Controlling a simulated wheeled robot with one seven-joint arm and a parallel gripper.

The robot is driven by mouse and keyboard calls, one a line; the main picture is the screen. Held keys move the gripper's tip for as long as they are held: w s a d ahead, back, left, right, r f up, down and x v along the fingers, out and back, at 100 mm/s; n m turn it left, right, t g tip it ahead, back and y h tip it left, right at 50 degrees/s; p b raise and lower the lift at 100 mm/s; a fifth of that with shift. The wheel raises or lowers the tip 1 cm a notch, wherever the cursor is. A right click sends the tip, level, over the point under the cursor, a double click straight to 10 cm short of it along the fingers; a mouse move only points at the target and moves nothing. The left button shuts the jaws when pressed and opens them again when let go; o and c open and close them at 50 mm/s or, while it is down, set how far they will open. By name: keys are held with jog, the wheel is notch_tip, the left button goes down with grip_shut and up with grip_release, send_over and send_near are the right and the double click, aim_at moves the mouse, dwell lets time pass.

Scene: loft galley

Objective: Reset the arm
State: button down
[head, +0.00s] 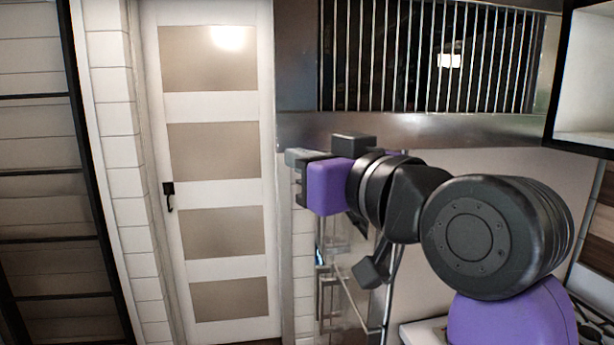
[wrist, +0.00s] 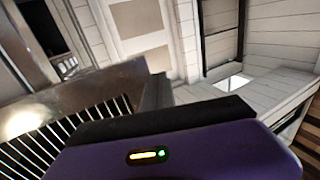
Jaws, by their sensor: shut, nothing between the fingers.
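My gripper (head: 300,157) is raised in the middle of the head view, in front of the wall beside the white door and just below the metal hood. It points left and is shut and empty. In the wrist view, the gripper's purple body (wrist: 180,155) and dark finger parts (wrist: 155,92) fill the lower middle. My black and purple arm reaches up from the lower right of the head view and partly hides the wall and counter behind it.
A metal hood with a barred grille (head: 430,60) hangs above and behind my arm. A white door (head: 215,180) with several panels stands left. An open white cabinet (head: 588,80) is at the upper right. A counter (head: 420,332) shows low behind the arm.

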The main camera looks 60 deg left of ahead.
jog(key=d, duration=0.1)
jog(key=s+d, duration=0.1)
jog(key=d, duration=0.1)
jog(key=shift+s+d+b, duration=0.3)
jog(key=shift+b, duration=0.1)
